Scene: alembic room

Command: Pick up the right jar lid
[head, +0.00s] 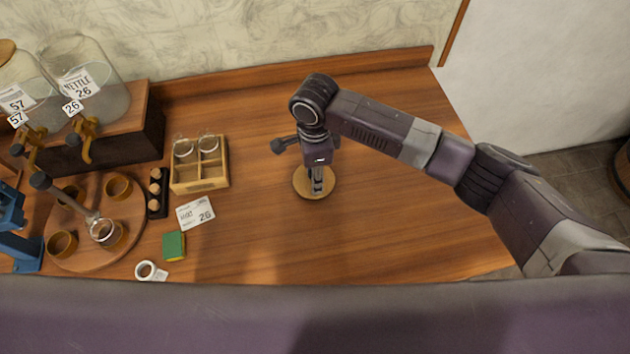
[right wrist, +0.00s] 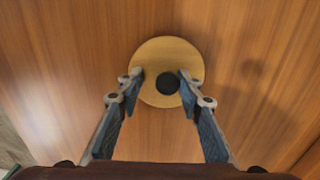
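The jar lid (right wrist: 155,55) is a round, pale wooden disc with a dark round knob (right wrist: 168,83). It lies flat on the wooden counter, and in the head view the lid (head: 301,188) sits below my right gripper (head: 317,186). In the right wrist view my right gripper (right wrist: 161,82) is open. Its two fingers are on either side of the knob, with gaps visible; I cannot tell their exact height above the lid. The right glass jar (head: 108,100), labelled NETTLE 26, shows no lid. My left gripper is not in view.
Left of the lid stand a wooden crate (head: 201,186) with small glasses, a card (head: 195,212), a green sponge (head: 174,246) and a white roll (head: 147,270). A round board (head: 75,258) holds cups. The counter (head: 420,235) right of the lid is clear.

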